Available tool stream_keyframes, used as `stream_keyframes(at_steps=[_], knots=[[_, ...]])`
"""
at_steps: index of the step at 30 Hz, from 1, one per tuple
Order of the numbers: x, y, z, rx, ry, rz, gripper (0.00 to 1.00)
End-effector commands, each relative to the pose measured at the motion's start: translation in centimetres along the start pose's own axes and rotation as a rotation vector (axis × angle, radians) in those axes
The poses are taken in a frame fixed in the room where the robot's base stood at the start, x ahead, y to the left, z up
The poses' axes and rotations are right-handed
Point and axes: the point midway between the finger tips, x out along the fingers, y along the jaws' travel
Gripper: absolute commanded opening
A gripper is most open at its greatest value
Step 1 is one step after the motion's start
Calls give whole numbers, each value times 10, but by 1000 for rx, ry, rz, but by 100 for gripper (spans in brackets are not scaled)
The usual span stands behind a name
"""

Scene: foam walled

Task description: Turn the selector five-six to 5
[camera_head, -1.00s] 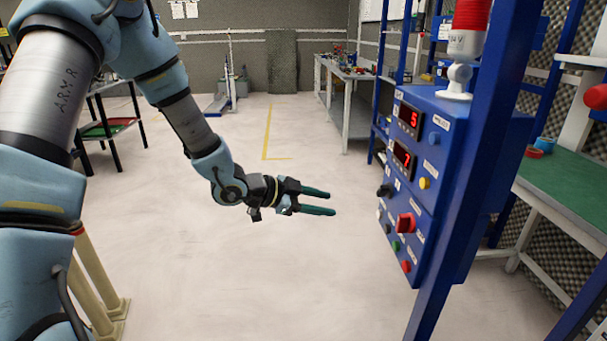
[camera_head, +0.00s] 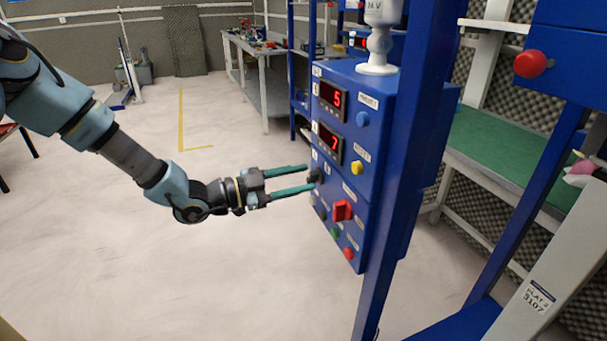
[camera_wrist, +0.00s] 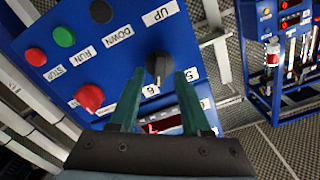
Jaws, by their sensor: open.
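The selector is a black knob (camera_head: 316,175) on the left side of the blue control panel's front (camera_head: 350,188). In the wrist view the knob (camera_wrist: 158,66) has small white labels near it, one reading 6; its pointer setting is hard to make out. My gripper (camera_head: 309,178) is open, with its two green fingers reaching the panel at the knob. In the wrist view the fingertips (camera_wrist: 160,76) lie on either side of the knob, with a gap visible; whether either touches it I cannot tell.
Red displays on the panel read 5 (camera_head: 333,98) and 7 (camera_head: 329,138). A red knob (camera_head: 342,210), a green button (camera_head: 335,232) and a red button (camera_head: 348,253) sit below. A blue post (camera_head: 412,150) stands right of the panel.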

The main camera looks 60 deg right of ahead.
Motion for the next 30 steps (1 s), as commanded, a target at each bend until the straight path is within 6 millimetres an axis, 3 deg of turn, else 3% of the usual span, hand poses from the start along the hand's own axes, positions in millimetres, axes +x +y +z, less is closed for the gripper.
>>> stream_keyframes(at_steps=[6, 14, 26, 30], knots=[[14, 0, 0, -1, -2, 0, 48], [14, 0, 1, -1, -2, -1, 48], [14, 0, 1, -1, -2, -1, 2], [14, 0, 1, -1, -2, -1, 0]])
